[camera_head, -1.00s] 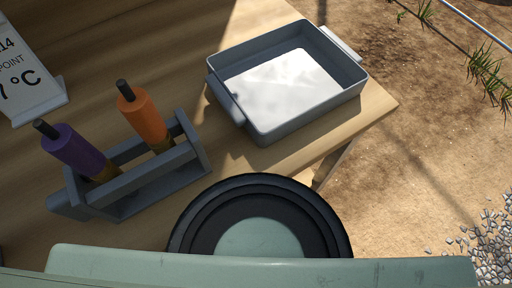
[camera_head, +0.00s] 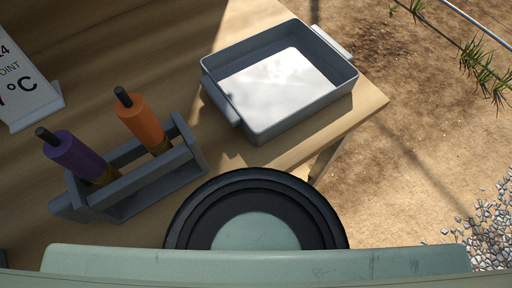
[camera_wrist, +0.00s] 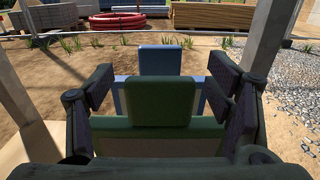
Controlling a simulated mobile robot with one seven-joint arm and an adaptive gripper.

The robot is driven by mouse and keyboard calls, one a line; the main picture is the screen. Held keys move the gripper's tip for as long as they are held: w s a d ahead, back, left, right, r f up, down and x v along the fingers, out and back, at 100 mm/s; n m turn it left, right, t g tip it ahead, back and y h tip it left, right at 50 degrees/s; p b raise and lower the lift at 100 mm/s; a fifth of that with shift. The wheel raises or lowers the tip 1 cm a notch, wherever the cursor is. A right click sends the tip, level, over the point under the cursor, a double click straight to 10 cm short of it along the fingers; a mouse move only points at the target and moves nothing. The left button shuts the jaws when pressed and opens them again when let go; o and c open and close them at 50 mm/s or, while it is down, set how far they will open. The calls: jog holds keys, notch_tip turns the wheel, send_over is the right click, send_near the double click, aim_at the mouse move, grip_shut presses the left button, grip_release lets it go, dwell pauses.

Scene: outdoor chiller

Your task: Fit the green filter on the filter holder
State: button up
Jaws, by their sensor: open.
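In the wrist view, a green piece (camera_wrist: 160,101) with a raised block-shaped tab on a wide green bar stands upright, and I take it for the green filter. My gripper (camera_wrist: 161,84) is open, with one dark finger on each side of the green tab and a visible gap on both sides. A similar blue piece (camera_wrist: 160,62) stands just behind the green one. The lower part of the green piece is hidden by my gripper. I cannot make out the filter holder for certain in either view. The gripper and green piece are outside the head view.
On the wooden table (camera_head: 285,22) are an open grey tray (camera_head: 243,115) and a grey rack (camera_head: 150,188) holding a purple-handled tool (camera_head: 75,155) and an orange-handled tool (camera_head: 141,122). A temperature sign (camera_head: 22,85) stands left. Posts (camera_wrist: 268,38) flank the wrist view; open ground lies beyond.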

jog(key=shift+c, duration=0.5)
jog(key=c, duration=1.6)
notch_tip(320, 180, up, 10)
jog(key=shift+r+p, duration=0.1)
jog(key=shift+p, duration=0.3)
jog(key=o, duration=1.1)
grip_shut()
